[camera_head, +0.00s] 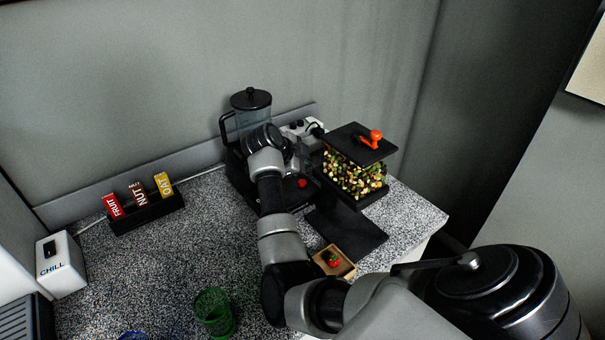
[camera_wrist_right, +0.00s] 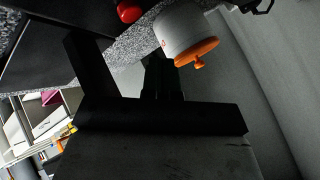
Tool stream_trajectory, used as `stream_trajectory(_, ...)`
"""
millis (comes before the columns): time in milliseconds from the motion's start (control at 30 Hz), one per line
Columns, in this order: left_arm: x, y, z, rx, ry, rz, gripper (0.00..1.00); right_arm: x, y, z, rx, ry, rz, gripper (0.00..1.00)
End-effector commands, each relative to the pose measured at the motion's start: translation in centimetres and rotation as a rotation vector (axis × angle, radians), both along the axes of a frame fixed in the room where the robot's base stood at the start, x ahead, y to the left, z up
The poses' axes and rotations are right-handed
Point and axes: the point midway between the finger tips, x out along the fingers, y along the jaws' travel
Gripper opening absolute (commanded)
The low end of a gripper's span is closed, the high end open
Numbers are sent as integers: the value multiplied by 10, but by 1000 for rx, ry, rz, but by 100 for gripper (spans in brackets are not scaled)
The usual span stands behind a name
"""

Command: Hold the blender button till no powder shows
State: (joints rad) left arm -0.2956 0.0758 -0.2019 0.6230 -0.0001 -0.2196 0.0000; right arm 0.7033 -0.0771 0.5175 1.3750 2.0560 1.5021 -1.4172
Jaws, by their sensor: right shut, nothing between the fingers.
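The blender has a clear jar (camera_head: 252,120) with a black lid and side handle, at the back wall. My right arm crosses in front of the jar and hides much of it; I cannot make out powder inside. A round red button (camera_head: 302,183) shows on the black base, and a red knob also shows at the top of the right wrist view (camera_wrist_right: 129,10). My right gripper (camera_wrist_right: 162,80) is shut and empty, its dark fingers apart from the red knob in that picture. In the head view it is near the base, hard to make out. My left gripper is not in view.
A nut-filled container (camera_head: 352,177) with an orange crank (camera_head: 372,138) stands right of the blender.

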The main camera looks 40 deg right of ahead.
Motion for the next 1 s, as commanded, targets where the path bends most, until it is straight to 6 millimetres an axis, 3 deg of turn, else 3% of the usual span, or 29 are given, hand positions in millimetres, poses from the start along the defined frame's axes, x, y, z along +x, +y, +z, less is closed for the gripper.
stream_trajectory(33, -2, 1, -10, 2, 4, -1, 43, 0, 0, -12, 0, 0, 0, 0)
stream_trajectory(267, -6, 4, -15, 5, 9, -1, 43, 0, 0, -29, -1, 1, 0, 0)
stream_trajectory(1000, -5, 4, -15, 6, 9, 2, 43, 0, 0, -29, -1, 1, -1, 0)
